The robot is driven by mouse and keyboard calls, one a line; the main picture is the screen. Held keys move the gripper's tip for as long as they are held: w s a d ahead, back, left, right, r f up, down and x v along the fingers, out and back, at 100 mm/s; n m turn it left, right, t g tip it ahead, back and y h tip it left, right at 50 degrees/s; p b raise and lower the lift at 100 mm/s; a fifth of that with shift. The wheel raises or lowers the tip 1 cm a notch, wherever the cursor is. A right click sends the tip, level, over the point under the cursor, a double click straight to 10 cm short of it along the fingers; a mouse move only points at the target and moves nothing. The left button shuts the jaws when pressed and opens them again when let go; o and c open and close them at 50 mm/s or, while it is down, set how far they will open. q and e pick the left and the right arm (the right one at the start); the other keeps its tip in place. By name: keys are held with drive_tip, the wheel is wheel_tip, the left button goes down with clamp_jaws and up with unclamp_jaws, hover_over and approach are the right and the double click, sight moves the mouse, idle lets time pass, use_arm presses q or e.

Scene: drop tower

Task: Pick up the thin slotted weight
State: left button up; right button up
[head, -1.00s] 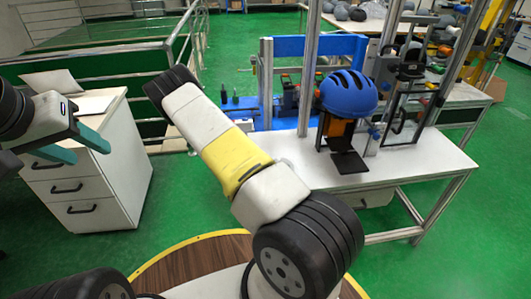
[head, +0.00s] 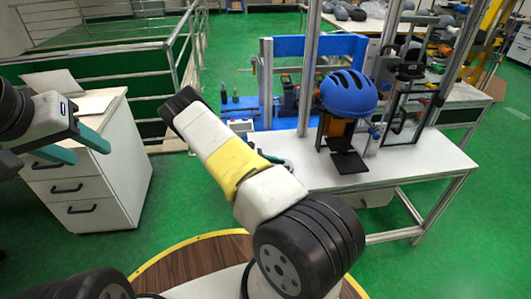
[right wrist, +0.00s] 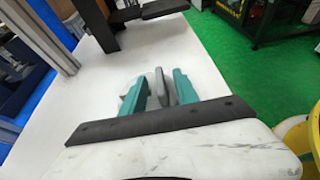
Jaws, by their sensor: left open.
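In the right wrist view, several grey upright pieces (right wrist: 160,88), which look like slotted weights, stand close together on the white table. I cannot tell which one is the thin slotted weight. My right gripper (right wrist: 158,85) points at them, its teal fingers apart on either side of the grey pieces. I cannot tell whether the fingers touch them. In the head view, my right arm mostly hides this spot at the table's left edge. My left gripper (head: 80,148) is open and empty, in front of the white drawer cabinet.
The white table (head: 425,165) carries a metal frame with a blue helmet (head: 348,94) above a black plate (head: 348,162). A blue fixture (head: 315,46) stands behind. The white drawer cabinet (head: 125,155) is at the left. The table's front right is clear.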

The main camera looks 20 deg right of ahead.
drive_tip(key=shift+c, duration=0.5)
clamp_jaws()
drive_tip(key=shift+w+r, duration=0.1)
idle(0.8)
